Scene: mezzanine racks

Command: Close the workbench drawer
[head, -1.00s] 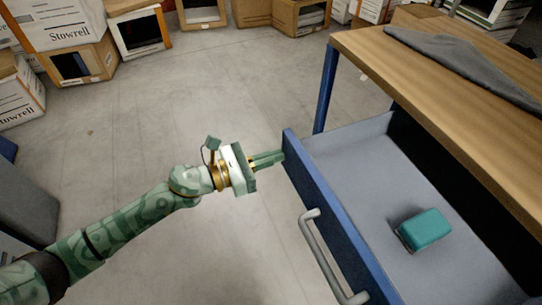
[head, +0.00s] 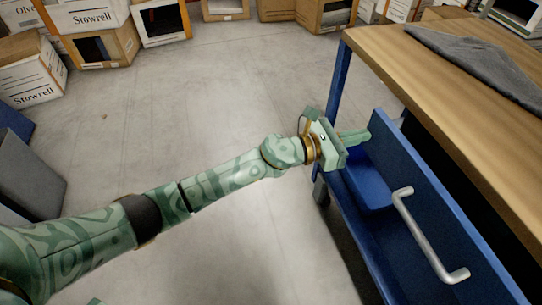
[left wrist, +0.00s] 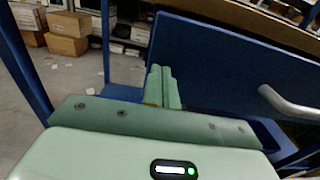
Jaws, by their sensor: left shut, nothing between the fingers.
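The workbench drawer has a blue front panel (head: 440,205) with a grey bar handle (head: 430,235). The panel stands close to the wooden worktop edge, with a dark strip between them; the drawer's inside is hidden. My left gripper (head: 360,137) is shut and empty, its fingertips at the panel's far left end, seemingly touching it. In the left wrist view the closed fingers (left wrist: 162,86) are up against the blue panel (left wrist: 225,65), with the handle (left wrist: 288,104) to the right. My right gripper is not in view.
The wooden worktop (head: 450,95) carries a grey cloth (head: 470,58). A blue bench leg (head: 340,85) stands just beyond my left gripper. Cardboard boxes (head: 100,48) line the back. The concrete floor (head: 190,110) between is clear.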

